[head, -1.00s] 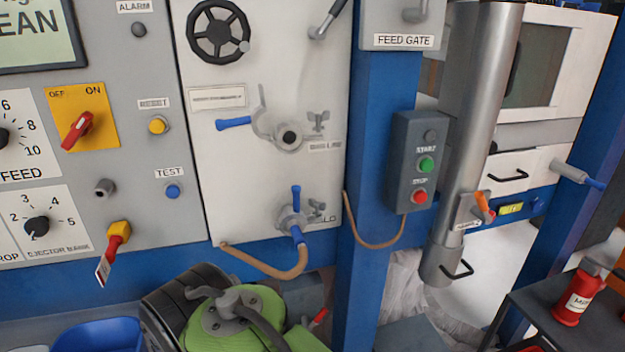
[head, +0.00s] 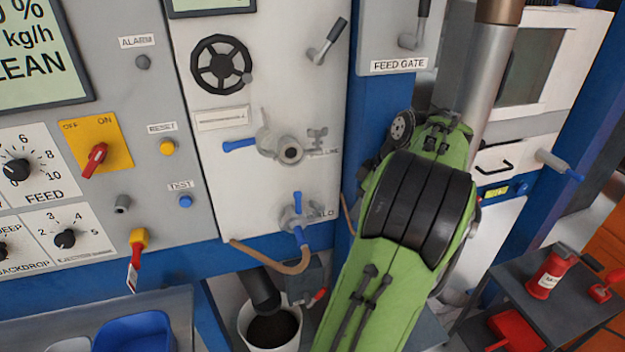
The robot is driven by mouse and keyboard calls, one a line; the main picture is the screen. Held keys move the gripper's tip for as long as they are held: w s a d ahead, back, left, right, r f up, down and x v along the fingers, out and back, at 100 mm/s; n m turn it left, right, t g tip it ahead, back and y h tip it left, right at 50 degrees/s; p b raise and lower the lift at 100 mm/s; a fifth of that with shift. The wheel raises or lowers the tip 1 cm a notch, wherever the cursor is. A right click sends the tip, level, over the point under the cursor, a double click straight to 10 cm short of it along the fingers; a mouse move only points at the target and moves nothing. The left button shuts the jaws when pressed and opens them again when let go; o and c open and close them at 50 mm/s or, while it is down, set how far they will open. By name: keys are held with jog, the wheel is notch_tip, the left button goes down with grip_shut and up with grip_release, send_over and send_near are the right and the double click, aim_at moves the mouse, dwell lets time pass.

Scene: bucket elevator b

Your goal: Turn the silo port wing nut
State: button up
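The silo port (head: 297,218) is a grey metal fitting low on the white panel, with a blue lever standing upright, a second blue handle below and a hose beneath. Its small grey wing nut (head: 317,209) sits at its right, beside the partly readable label ending in "LO". A similar port (head: 287,150) with its own larger wing nut (head: 317,136) is above it. My green and black arm rises at the right of the silo port, in front of the blue post. My gripper's fingers do not show; the far end of the arm hides them or they lie outside the view.
A black handwheel (head: 222,64) and a grey lever (head: 326,42) are higher on the panel. The blue post (head: 349,160) stands right of it. A white bucket (head: 292,345) with dark contents is below. A grey cart with red containers (head: 551,275) stands at the right.

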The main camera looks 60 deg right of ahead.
jog(key=s+d, duration=0.1)
jog(key=s, duration=0.2)
jog(key=b, duration=0.1)
send_over(317, 203)
jog(key=s, duration=0.3)
jog(key=x, duration=0.1)
jog(key=b+x, duration=0.1)
jog(key=x, duration=0.1)
jog(key=b+x, duration=0.1)
jog(key=x, duration=0.1)
jog(key=shift+w, duration=0.3)
grip_shut()
